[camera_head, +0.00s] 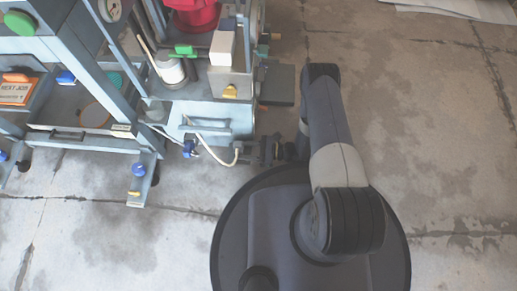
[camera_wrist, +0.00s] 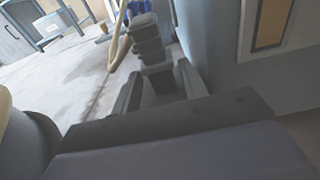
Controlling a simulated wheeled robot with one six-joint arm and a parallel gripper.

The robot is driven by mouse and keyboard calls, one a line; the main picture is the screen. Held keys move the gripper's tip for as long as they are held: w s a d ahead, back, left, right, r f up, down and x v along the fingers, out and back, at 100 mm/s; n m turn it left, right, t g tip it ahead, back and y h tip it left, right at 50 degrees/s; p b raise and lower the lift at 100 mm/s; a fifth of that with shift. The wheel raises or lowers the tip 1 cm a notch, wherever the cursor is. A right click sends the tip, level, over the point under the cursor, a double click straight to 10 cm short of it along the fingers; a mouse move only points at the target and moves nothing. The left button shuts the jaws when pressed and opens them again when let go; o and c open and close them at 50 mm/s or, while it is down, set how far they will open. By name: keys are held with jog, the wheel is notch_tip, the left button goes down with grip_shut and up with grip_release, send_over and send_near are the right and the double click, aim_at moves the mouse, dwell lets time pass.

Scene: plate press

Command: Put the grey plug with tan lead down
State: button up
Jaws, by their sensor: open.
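The grey plug (camera_wrist: 150,47) shows in the wrist view as a stepped grey block just beyond and between my fingertips. Its tan lead (camera_wrist: 119,42) runs up along its left side. In the head view the pale lead (camera_head: 214,155) curves across the front of the blue-grey bench unit and ends near my gripper. My gripper (camera_head: 266,151) is low at the unit's right corner; in the wrist view my gripper (camera_wrist: 160,90) has its two fingers apart. I cannot tell whether the plug touches either finger or what it rests on.
A blue-grey panel (camera_wrist: 222,45) stands close on the right in the wrist view. In the head view, a blue knob (camera_head: 189,148) is at the unit's front, and a frame stand with a tray (camera_head: 75,138) is at left. The concrete floor (camera_head: 440,130) to the right is clear.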

aim_at(239, 149)
jog(key=s+d+r+p, duration=0.1)
jog(key=d+p, duration=0.1)
jog(key=d, duration=0.9)
jog(key=shift+d, duration=0.2)
jog(key=shift+r, duration=0.1)
jog(key=a, duration=0.3)
jog(key=a+f+b, duration=0.1)
jog(key=a, duration=0.3)
jog(key=w+a+b, duration=0.1)
jog(key=a, duration=0.3)
jog(key=shift+a+f, duration=0.2)
jog(key=shift+a+r, duration=0.2)
jog(key=shift+a, duration=0.05)
jog(key=shift+s+r+p, duration=0.2)
jog(key=shift+r+p, duration=0.1)
jog(key=shift+r, duration=1)
